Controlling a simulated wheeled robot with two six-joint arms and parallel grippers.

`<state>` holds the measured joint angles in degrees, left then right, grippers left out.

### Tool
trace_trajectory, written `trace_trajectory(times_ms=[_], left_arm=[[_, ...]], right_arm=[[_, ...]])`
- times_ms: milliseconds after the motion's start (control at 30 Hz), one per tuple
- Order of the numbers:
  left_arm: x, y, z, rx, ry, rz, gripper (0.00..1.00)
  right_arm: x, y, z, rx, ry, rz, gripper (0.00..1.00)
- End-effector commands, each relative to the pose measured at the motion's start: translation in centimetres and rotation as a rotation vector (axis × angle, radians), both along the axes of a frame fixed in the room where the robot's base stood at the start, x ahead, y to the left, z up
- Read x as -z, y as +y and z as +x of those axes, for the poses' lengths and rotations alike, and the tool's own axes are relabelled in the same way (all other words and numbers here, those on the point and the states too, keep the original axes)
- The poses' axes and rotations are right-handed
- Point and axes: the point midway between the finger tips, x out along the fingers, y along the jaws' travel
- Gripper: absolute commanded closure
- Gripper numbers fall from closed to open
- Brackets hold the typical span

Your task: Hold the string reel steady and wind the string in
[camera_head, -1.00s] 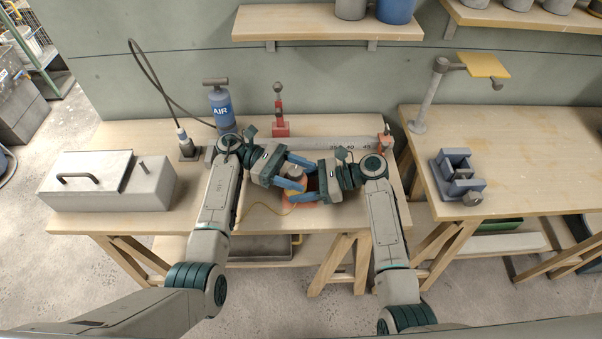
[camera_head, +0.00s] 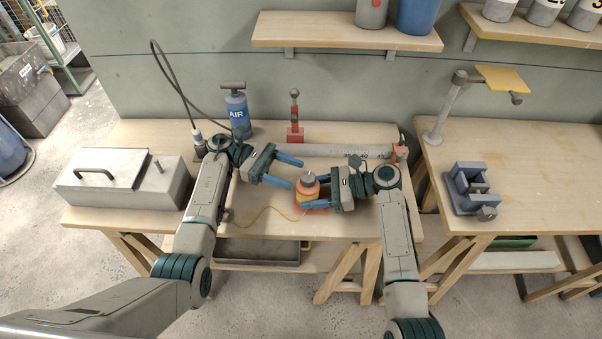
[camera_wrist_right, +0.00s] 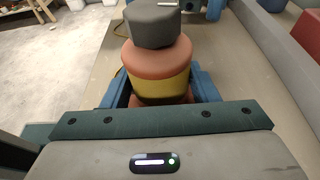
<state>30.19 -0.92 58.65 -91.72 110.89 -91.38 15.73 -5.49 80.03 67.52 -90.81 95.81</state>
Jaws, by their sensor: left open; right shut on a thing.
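The string reel (camera_head: 300,197) is orange-red with a yellow wound band and a grey knob (camera_head: 309,177) on top. It stands upright near the front of the middle bench. My right gripper (camera_head: 308,200) is shut on the reel from the right. The right wrist view shows the yellow band (camera_wrist_right: 160,78) between its blue fingers, with the dark knob (camera_wrist_right: 152,25) above. My left gripper (camera_head: 297,174) is open and empty, just left of and behind the knob. Thin yellow string (camera_head: 262,212) lies in a curve on the bench left of the reel.
A long grey ruler-like bar (camera_head: 335,150) lies behind the grippers, near a red stand (camera_head: 295,132) and a blue AIR cylinder (camera_head: 237,112). A grey lidded box (camera_head: 120,185) takes up the bench's left end. A vise (camera_head: 475,188) stands on the right bench.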

Motion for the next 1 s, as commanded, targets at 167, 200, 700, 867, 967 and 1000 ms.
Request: trace_trajectory(times_ms=[167,200,700,867,967,1000], left_arm=[[0.4,0.3,-1.1,-0.160,-0.003,0.006,0.44],[0.3,0.3,-1.3,-0.193,-0.001,0.005,0.44],[-0.5,-2.9,-2.3,-0.321,0.002,-0.012,0.44],[-0.5,-5.2,-2.4,-0.321,0.001,-0.011,0.44],[-0.5,-6.2,-2.4,-0.321,0.001,-0.011,0.44],[-0.5,-6.5,-2.4,-0.321,0.001,-0.010,0.44]], right_arm=[[0.1,0.0,0.0,0.000,0.001,-0.001,0.59],[0.1,0.0,0.0,0.000,0.001,-0.001,0.59],[0.0,0.0,0.0,0.000,0.000,-0.001,0.59],[0.0,0.0,0.0,0.000,0.000,-0.001,0.59],[0.0,0.0,0.0,0.000,0.001,-0.001,0.59],[0.0,0.0,0.0,0.000,0.001,-0.001,0.59]])
